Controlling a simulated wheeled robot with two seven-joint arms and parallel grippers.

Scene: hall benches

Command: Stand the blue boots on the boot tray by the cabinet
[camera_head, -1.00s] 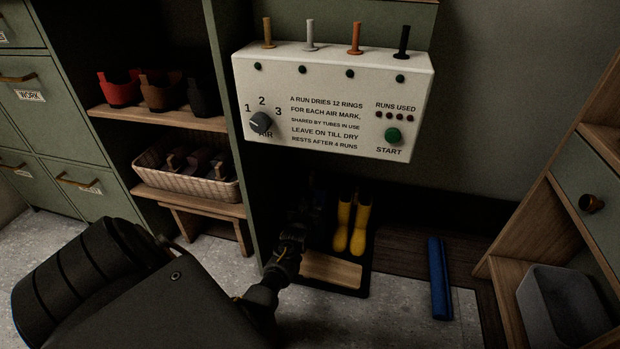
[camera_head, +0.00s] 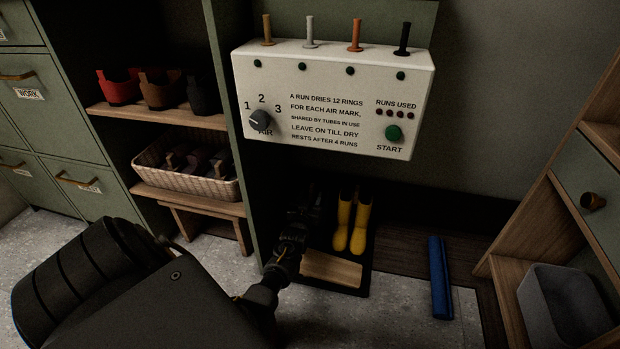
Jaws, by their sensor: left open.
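Yellow boots (camera_head: 351,226) stand upright, side by side, at the back of a dark boot tray (camera_head: 362,279) below the white dryer box. A light wooden board (camera_head: 331,269) lies at the tray's front. My left gripper (camera_head: 303,215) reaches in over the tray's left side, left of the yellow boots, and is open. Dark shapes around its fingers are too dim to tell apart. I cannot make out blue boots; any there would be hidden by the gripper or lost in shadow. My right gripper is not in view.
A blue long object (camera_head: 440,278) lies on the floor to the right. The dryer box (camera_head: 333,105) overhangs the tray. A cabinet side panel (camera_head: 243,180) stands close left of my gripper. A wooden unit with a grey bin (camera_head: 565,315) is at right.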

